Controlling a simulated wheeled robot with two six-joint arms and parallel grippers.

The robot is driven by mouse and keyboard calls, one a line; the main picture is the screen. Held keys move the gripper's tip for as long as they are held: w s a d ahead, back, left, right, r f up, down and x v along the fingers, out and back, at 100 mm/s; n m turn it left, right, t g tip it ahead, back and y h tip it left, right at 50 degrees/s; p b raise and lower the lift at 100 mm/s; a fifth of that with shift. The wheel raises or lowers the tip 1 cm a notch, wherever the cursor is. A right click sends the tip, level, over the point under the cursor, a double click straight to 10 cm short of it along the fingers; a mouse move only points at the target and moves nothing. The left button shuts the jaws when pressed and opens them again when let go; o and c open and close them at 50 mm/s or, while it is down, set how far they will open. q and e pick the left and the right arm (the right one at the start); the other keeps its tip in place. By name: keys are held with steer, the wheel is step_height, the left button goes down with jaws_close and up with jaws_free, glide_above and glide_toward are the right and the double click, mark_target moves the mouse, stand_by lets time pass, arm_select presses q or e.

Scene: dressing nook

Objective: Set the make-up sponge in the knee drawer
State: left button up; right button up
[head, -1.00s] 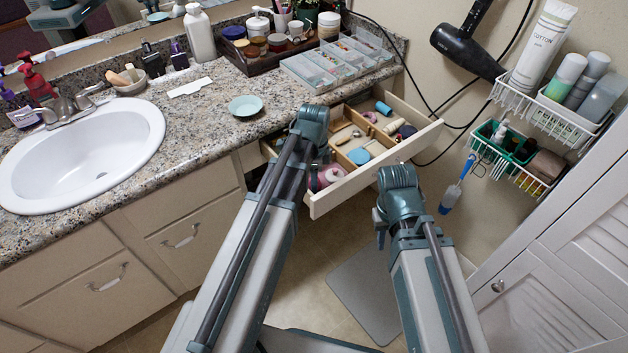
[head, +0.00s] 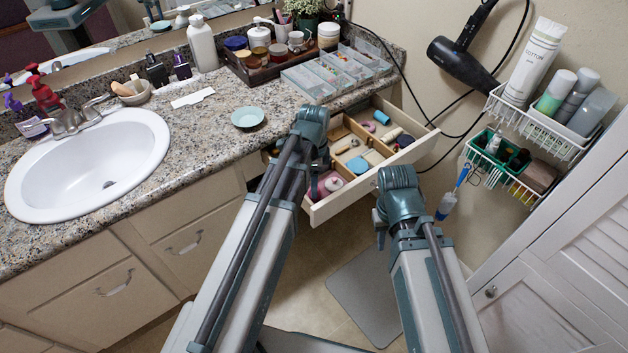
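The knee drawer (head: 368,178) stands pulled open under the counter. It has wooden dividers and holds several small items, among them a blue roll and a pink-topped item. I cannot pick out the make-up sponge for sure. A small bowl (head: 134,98) by the sink holds tan and peach pieces too small to tell. My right gripper (head: 381,239) hangs below the drawer's front right part, mostly hidden behind its own wrist; its opening cannot be made out. My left arm reaches up in front of the drawer's left end, and its gripper is hidden behind the wrist.
The counter holds a sink (head: 90,165), a teal dish (head: 248,114), a white card (head: 192,98), a dark tray (head: 268,66) of jars and a clear divided organizer (head: 330,75). Wire baskets (head: 545,130) and a hair dryer (head: 465,50) hang on the right wall. A louvred door (head: 560,270) stands at right.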

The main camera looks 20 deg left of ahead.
arm_select(q)
step_height(320, 180, up, 8)
steer(key=p, duration=0.7)
steer(key=s+d+n+y, duration=0.1)
steer(key=s+d+n, duration=0.9)
steer(key=s, duration=0.4)
steer(key=shift+d+r+n, duration=0.2)
steer(key=shift+d+n, duration=0.05)
steer(key=shift+n, duration=0.25)
steer(key=shift+s, duration=0.1)
step_height(320, 180, up, 9)
steer(key=p, duration=0.9)
